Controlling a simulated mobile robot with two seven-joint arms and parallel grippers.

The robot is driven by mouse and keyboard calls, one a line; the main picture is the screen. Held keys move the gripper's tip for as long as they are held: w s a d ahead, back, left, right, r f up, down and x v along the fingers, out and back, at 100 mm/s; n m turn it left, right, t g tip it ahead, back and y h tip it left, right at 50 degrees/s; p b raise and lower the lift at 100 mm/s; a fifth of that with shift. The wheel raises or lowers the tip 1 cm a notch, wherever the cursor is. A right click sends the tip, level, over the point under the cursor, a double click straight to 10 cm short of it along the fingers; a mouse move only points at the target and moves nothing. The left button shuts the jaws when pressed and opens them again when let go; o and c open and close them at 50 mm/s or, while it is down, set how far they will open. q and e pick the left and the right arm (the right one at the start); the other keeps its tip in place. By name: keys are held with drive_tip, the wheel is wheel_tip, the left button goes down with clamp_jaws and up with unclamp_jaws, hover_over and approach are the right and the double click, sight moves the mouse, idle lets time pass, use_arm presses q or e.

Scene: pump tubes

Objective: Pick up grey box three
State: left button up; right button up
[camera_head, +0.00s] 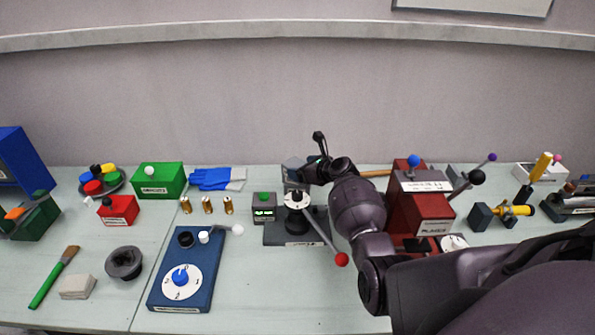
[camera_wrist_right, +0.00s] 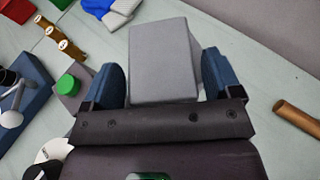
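A plain grey box (camera_wrist_right: 165,62) fills the space between the two blue fingers of my right gripper (camera_wrist_right: 163,78) in the right wrist view. The fingers are spread wide, one on each side of the box, with only narrow gaps visible. In the head view, my right gripper (camera_head: 315,167) is at the back of the table, and part of the grey box (camera_head: 291,173) shows at its left. The gripper and a black device hide much of the box. No number shows on it. My left gripper is not in view.
A black lever device (camera_head: 298,222) with a red knob stands just in front of the box. A small green-button unit (camera_head: 264,208) is at its left. A brown cylinder (camera_wrist_right: 297,116) lies at the right in the wrist view. The dark red press (camera_head: 420,210) stands right of my wrist.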

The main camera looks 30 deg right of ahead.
drive_tip(key=c, duration=0.8)
